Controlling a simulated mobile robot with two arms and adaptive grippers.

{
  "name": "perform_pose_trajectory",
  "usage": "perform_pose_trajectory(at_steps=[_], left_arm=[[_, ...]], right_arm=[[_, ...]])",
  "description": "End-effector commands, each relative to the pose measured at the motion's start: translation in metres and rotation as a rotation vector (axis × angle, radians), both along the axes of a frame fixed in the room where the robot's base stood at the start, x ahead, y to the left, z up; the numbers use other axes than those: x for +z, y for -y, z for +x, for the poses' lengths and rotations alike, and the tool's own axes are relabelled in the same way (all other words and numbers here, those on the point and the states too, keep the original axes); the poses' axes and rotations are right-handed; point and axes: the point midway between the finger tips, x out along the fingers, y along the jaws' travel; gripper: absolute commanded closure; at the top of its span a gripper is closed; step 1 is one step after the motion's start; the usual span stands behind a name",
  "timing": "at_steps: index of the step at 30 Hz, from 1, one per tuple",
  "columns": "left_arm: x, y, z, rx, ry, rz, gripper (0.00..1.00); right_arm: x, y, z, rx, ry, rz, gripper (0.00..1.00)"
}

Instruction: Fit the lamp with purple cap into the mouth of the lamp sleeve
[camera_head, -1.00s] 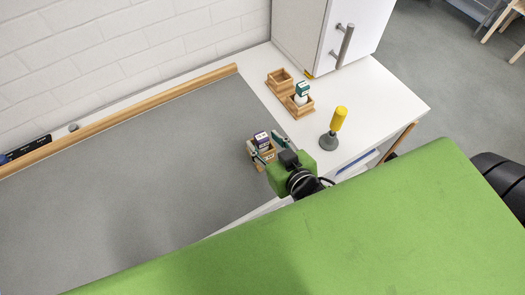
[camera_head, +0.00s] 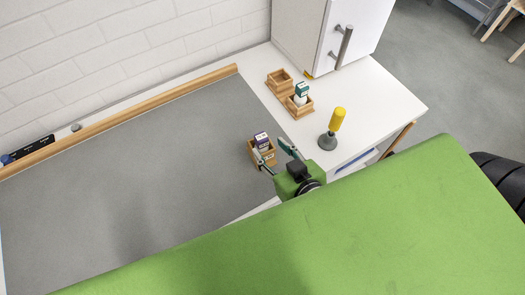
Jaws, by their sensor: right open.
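The lamp with purple cap (camera_head: 261,139) stands in a small wooden holder (camera_head: 268,159) at the right edge of the grey mat; its lower part is hidden by the holder. My right gripper (camera_head: 275,154) is open just in front and to the right of the holder. Its left finger overlaps the holder in the picture, and I cannot tell whether they touch. No lamp is between its fingers. I cannot clearly identify the lamp sleeve or its mouth. My left gripper is not in view.
A teal-capped white item (camera_head: 301,91) stands in a wooden holder (camera_head: 304,110) on the white table. An empty-looking wooden holder (camera_head: 280,83) is beside it. A yellow-handled tool (camera_head: 338,119) with a grey base stands at right. The grey mat (camera_head: 130,170) is largely clear.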

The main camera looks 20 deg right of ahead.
Motion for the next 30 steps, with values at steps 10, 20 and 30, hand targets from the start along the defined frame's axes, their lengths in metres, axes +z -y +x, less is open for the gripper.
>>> perform_pose_trajectory(at_steps=[10,20,30], left_arm=[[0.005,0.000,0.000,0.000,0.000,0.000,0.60],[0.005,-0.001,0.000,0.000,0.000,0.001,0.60],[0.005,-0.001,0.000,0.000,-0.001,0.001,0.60]], right_arm=[[0.006,0.001,-0.011,-0.001,0.000,0.000,0.58],[0.006,0.001,-0.012,-0.001,0.000,0.000,0.58],[0.018,0.003,-0.041,-0.002,-0.005,0.002,0.58]])
